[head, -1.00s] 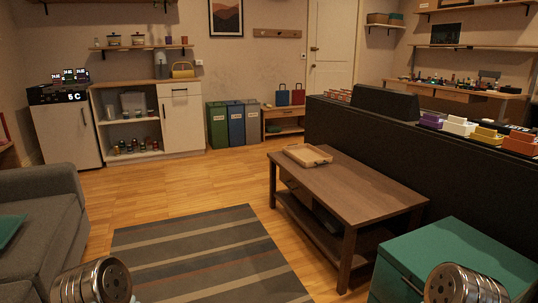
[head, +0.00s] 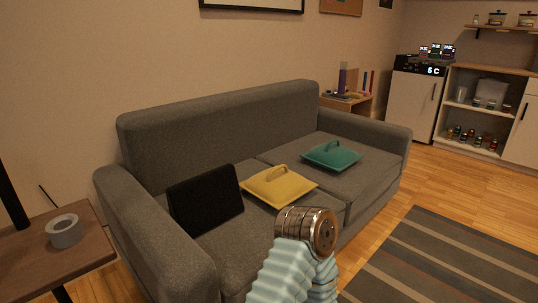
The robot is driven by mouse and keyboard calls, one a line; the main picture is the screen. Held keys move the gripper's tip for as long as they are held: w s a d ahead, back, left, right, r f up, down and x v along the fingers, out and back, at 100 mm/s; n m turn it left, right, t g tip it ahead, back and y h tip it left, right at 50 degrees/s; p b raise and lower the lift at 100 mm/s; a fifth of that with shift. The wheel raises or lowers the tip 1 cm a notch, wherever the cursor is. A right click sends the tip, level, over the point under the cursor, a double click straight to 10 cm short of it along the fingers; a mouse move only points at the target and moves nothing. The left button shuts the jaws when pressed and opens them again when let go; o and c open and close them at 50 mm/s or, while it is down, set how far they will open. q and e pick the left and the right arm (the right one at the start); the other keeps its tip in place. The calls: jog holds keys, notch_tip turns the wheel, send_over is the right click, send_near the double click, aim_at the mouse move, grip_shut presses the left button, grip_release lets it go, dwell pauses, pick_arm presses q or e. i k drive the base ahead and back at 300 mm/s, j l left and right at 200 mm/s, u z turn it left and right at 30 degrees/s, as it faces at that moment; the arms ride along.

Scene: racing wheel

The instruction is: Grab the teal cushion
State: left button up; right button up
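The teal cushion (head: 331,154) lies flat on the far seat of the grey sofa (head: 220,122), with a handle strap on its top. A yellow cushion (head: 279,186) with a similar handle lies nearer, to its left. A metal-ended arm part of mine with a pale blue ribbed sleeve rises at the bottom centre, in front of the sofa and well short of the teal cushion. Neither gripper's fingers show in the head view.
A black panel-like object (head: 205,199) leans on the near sofa seat. A side table (head: 85,262) with a grey ring (head: 63,231) stands at the left. The striped rug (head: 450,262) and open wood floor lie to the right of the sofa.

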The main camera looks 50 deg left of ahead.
aim_at(331, 156)
jog(key=u, duration=1.1)
jog(key=i+l, duration=0.75)
jog(key=i+l+z, duration=0.1)
jog(key=i+l, duration=0.65)
jog(key=l, duration=0.2)
